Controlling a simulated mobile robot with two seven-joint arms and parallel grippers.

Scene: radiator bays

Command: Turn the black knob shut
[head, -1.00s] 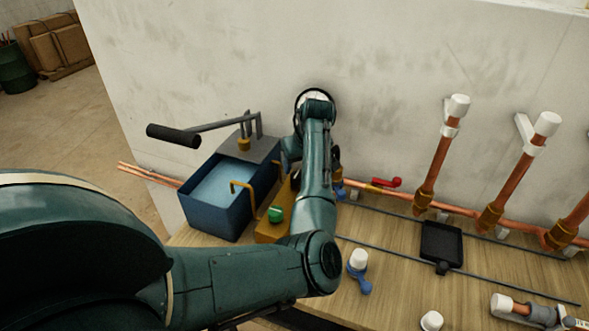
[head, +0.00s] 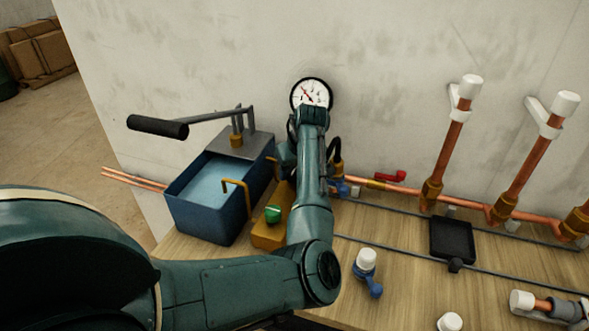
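I cannot make out the black knob; my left arm covers the middle of the yellow block (head: 266,236) beside the blue tank. A green knob (head: 272,214) shows on that block's near end. My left gripper (head: 285,157) is at the far end of my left arm, above the block and below the gauge. Its fingertips are hidden behind the wrist, so neither its opening nor any contact shows. My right gripper is out of view.
A pump with a blue water tank (head: 204,222) and long black-gripped lever stands left. A round gauge (head: 312,93) is behind my wrist. Right are a red lever (head: 390,176), copper pipes (head: 447,150), a black tray (head: 452,238) and a blue-handled valve (head: 367,268).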

